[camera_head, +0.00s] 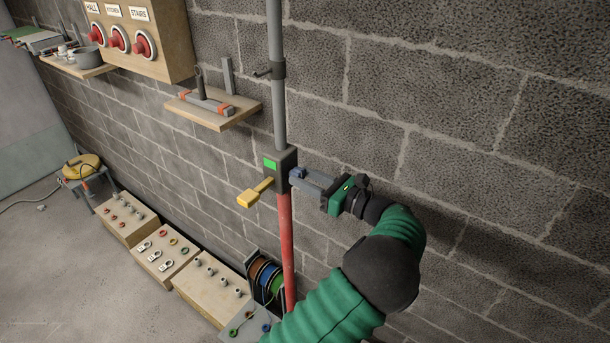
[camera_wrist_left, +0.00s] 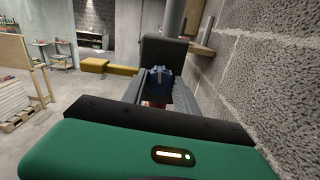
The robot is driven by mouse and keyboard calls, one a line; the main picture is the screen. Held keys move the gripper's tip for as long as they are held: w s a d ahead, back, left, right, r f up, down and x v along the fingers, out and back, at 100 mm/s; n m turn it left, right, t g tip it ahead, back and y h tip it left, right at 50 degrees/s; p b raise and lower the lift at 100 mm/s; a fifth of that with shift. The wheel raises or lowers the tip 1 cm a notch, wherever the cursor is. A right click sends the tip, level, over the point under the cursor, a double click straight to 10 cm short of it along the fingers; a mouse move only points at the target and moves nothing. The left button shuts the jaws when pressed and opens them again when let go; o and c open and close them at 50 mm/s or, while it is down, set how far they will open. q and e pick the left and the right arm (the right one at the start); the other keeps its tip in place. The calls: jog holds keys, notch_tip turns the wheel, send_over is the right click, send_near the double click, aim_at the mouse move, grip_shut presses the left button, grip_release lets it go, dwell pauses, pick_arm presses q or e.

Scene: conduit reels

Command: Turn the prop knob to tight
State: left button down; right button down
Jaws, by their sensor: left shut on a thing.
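The prop is a vertical pole by the block wall, with a grey upper tube (camera_head: 278,75) and a red lower tube (camera_head: 287,245). A dark box (camera_head: 284,168) with a green patch joins them, and a yellow lever (camera_head: 255,193) sticks out to its left. The blue knob (camera_head: 297,173) is on the right side of the box; it also shows in the left wrist view (camera_wrist_left: 160,77). My left gripper (camera_head: 303,178) is shut on the blue knob, its grey fingers on either side. Any marking of the knob's turn is too small to read. My right gripper is out of view.
A small wooden shelf (camera_head: 213,118) with a grey tool stands on the wall left of the pole. Boxes of fittings (camera_head: 213,285) and a rack of coloured reels (camera_head: 266,275) stand on the floor below. The wall to the right is bare.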

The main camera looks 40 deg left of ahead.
pick_arm(q)
jog(key=shift+d+f+m, duration=0.1)
jog(key=shift+f+m, duration=0.2)
jog(key=shift+m, duration=0.1)
jog(key=c, duration=1.2)
grip_release()
jog(key=shift+o, duration=1.3)
jog(key=shift+w, duration=0.1)
jog(key=shift+w+r, duration=0.1)
jog(key=shift+d+r, duration=0.1)
jog(key=shift+d, duration=0.05)
jog(key=w+d, duration=0.2)
jog(key=d, duration=1.4)
jog(key=shift+d, duration=0.4)
jog(key=shift+a+f, duration=0.2)
